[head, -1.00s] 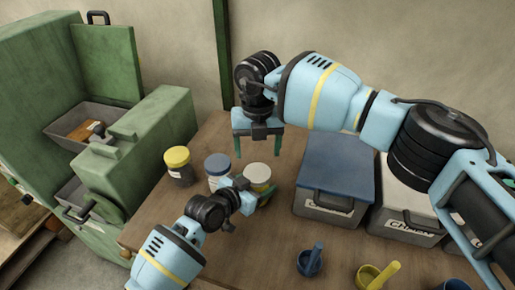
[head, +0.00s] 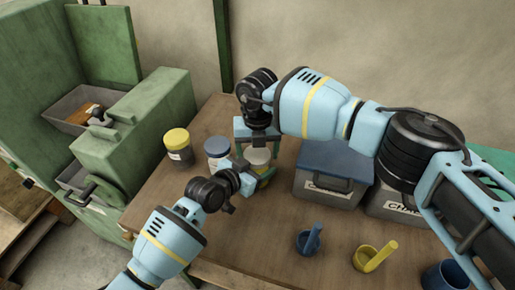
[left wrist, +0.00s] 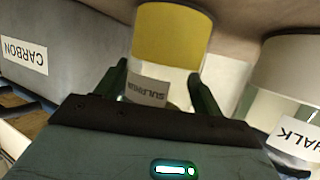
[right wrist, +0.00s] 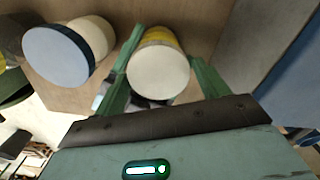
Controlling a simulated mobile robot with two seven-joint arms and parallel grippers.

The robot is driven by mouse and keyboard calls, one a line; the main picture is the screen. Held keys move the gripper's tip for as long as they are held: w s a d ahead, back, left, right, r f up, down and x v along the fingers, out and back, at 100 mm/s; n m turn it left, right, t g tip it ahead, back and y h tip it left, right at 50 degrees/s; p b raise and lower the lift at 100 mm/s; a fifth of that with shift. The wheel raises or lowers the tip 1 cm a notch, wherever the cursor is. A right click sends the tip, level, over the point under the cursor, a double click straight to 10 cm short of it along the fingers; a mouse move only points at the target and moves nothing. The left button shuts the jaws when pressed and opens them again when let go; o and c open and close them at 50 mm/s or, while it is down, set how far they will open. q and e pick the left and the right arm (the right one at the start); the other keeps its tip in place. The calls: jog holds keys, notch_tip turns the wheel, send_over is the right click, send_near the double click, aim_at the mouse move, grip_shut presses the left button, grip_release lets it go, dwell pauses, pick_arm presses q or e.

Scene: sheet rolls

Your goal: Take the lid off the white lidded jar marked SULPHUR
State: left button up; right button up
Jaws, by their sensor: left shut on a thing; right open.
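The SULPHUR jar (left wrist: 147,90) has a white lid (right wrist: 159,73) and yellow contents (left wrist: 170,32). It stands on the wooden table, in the middle of the head view. My left gripper (head: 262,178) is shut on the jar's body, with a finger on each side of the label in the left wrist view. My right gripper (head: 257,150) comes from above. It is open, with its fingers on either side of the lid in the right wrist view. The lid is on the jar. In the head view my grippers partly cover both.
A blue-lidded jar (head: 217,152) stands close on the left, a yellow-lidded jar (head: 177,148) beyond it. A blue-lidded box (head: 330,165) stands right. A green cabinet (head: 130,130) is left.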

jog(key=c, duration=0.7)
jog(key=o, duration=1)
jog(key=shift+r, duration=0.15)
jog(key=shift+r, duration=2.4)
jog(key=c, duration=0.3)
jog(key=shift+r, duration=1.5)
jog(key=shift+f, duration=4.05)
